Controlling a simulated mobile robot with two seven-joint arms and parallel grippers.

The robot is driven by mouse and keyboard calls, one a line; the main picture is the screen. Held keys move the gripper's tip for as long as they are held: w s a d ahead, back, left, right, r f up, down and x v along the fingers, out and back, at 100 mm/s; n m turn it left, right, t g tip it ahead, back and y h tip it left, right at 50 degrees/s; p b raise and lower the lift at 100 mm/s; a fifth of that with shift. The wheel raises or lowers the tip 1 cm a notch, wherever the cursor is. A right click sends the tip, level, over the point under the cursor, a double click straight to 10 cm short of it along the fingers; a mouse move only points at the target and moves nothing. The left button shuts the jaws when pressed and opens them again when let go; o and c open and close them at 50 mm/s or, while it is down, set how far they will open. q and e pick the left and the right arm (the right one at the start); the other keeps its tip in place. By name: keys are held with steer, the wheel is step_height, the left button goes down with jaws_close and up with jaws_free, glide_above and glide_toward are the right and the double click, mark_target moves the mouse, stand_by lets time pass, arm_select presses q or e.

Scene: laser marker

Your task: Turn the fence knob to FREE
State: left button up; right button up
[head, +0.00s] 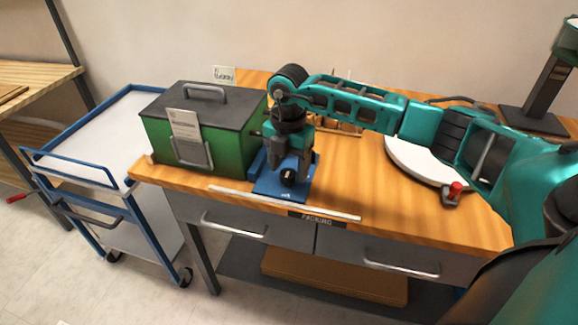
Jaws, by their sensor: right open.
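A small black knob (288,176) shows at the front of a blue fixture (270,190) on the wooden bench; it looks like the fence knob, but I cannot read any FREE mark or its setting. My right gripper (288,165) points down over the blue fixture, fingers open around or just above the knob. I cannot tell whether the fingers touch it. The gripper and wrist hide much of the fixture. My left gripper is not in view.
A green box (215,145) with a dark lid stands close left of the gripper. A pale strip (320,208) lies along the bench's front edge. A white disc (405,160) and a red-topped part (455,190) are right. A blue-framed cart (100,135) stands left.

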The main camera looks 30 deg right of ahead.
mark_target(289, 172)
step_height(289, 172, up, 12)
stand_by(0.4)
stand_by(0.3)
